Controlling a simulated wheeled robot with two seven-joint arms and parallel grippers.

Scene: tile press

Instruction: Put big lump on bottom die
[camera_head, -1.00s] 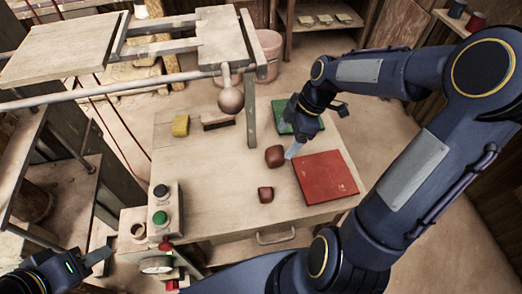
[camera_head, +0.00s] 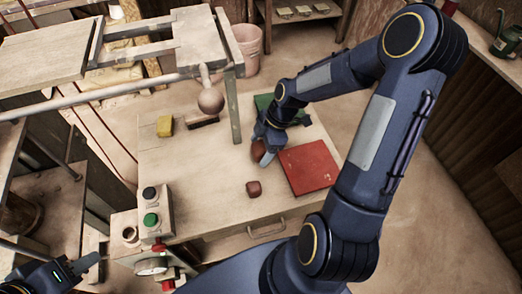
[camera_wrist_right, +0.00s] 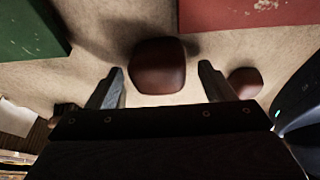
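The big lump (camera_head: 258,150), a dark red-brown rounded block, lies on the pale worktable (camera_head: 200,165), partly hidden by my right gripper (camera_head: 265,152). In the right wrist view the big lump (camera_wrist_right: 158,66) sits between and slightly beyond the two fingertips, with gaps on both sides. The right gripper (camera_wrist_right: 160,84) is open. A smaller lump (camera_head: 254,188) lies nearer the front; it also shows in the wrist view (camera_wrist_right: 244,82). My left gripper (camera_head: 88,262) is at the lower left, away from the lumps; its opening is unclear. I cannot tell which part is the bottom die.
A red square plate (camera_head: 309,167) lies right of the lumps, a green one (camera_head: 268,103) behind them. A yellow block (camera_head: 164,126) and a dark brush-like piece (camera_head: 202,121) lie behind left. The press frame with its ball (camera_head: 210,100) overhangs the left. A button box (camera_head: 152,208) stands front left.

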